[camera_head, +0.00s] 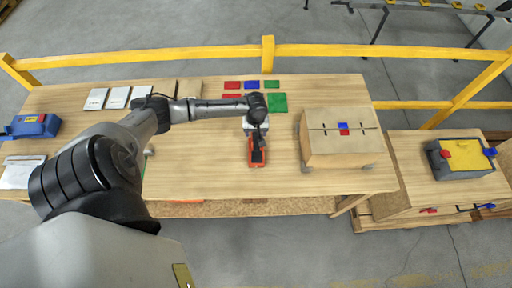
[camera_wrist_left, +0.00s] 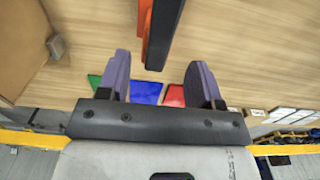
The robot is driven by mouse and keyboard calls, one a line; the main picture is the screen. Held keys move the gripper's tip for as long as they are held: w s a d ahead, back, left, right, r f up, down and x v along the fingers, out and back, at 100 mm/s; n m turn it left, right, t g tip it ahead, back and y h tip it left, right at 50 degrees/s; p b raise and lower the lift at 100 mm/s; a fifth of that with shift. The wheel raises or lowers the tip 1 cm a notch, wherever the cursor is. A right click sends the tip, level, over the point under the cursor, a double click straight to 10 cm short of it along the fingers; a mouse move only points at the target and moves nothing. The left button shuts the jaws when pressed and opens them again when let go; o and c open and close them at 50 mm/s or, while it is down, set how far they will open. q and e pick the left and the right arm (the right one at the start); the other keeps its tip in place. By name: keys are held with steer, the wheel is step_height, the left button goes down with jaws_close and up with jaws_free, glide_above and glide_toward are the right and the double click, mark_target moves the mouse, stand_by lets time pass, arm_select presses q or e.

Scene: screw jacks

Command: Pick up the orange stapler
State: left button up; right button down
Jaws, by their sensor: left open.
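The orange stapler (camera_head: 257,158), with a dark strip along its top, lies on the wooden table near its front edge in the head view. My left gripper (camera_head: 257,133) is over the far end of the stapler and partly hides it. In the left wrist view the stapler (camera_wrist_left: 158,32) comes in from the top, its dark end showing between the two fingers of my left gripper (camera_wrist_left: 159,66). The fingers are spread, with a gap on each side of the stapler. How far the fingertips are above it is hard to tell. My right gripper is not in view.
A cardboard box (camera_head: 341,140) stands right of the stapler. Red, blue and green pads (camera_head: 277,102) lie behind the gripper. White cards (camera_head: 117,98) and a blue case (camera_head: 36,126) are at left. A yellow rail (camera_head: 180,54) runs behind the table. Bare tabletop lies left of the stapler.

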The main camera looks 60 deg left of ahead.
mark_target(256, 138)
arm_select(q)
steer(key=shift+f, duration=2.45)
steer(key=shift+f+p, duration=0.2)
steer(key=shift+p, duration=0.15)
jaws_close()
steer(key=shift+w, duration=0.1)
